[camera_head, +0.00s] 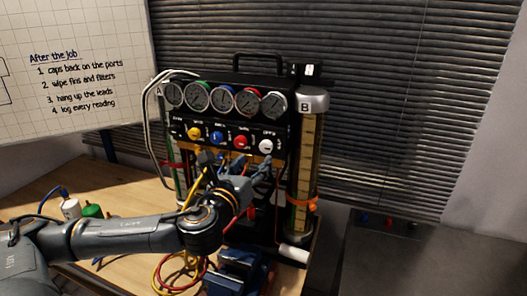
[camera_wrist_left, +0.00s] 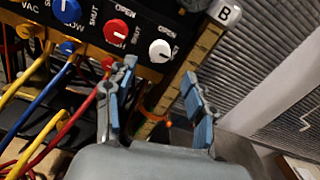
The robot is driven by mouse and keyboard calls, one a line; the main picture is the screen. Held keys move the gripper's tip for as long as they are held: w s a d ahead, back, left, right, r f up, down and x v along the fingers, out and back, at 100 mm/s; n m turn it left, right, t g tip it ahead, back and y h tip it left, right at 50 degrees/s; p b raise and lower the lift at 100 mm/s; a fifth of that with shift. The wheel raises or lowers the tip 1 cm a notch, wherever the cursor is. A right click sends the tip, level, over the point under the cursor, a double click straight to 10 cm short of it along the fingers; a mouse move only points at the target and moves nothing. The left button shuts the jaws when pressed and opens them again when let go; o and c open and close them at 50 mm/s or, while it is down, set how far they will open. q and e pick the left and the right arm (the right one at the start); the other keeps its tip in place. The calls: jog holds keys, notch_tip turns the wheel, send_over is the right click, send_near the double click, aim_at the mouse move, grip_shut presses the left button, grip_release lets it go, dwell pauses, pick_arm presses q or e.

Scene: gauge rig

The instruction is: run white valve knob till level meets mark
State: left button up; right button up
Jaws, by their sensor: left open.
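The white valve knob (camera_head: 265,146) is at the right end of the knob row on the black gauge rig. In the left wrist view the white knob (camera_wrist_left: 160,49) shows beyond and between the fingertips. My left gripper (camera_head: 238,163) is open and empty, just below the knob row and apart from the knob. In the left wrist view its two fingers (camera_wrist_left: 160,75) are spread wide. Sight tube B (camera_head: 306,150) stands at the rig's right, with an orange band (camera_head: 301,203) low around it. I cannot make out the liquid level. My right gripper is not in view.
Several gauges (camera_head: 222,99) sit above yellow, blue and red knobs (camera_head: 241,142). Coloured hoses (camera_wrist_left: 65,105) hang below. A blue vise (camera_head: 238,268) stands in front on the wooden bench. A whiteboard (camera_head: 75,60) is at left, window blinds (camera_head: 400,100) behind.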

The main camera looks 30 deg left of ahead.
aim_at(265, 148)
pick_arm(q)
jog(key=p+x, duration=0.2)
jog(key=x, duration=0.4)
jog(key=shift+w+a, duration=0.25)
jog(key=shift+w, duration=0.55)
jog(key=shift+c, duration=0.4)
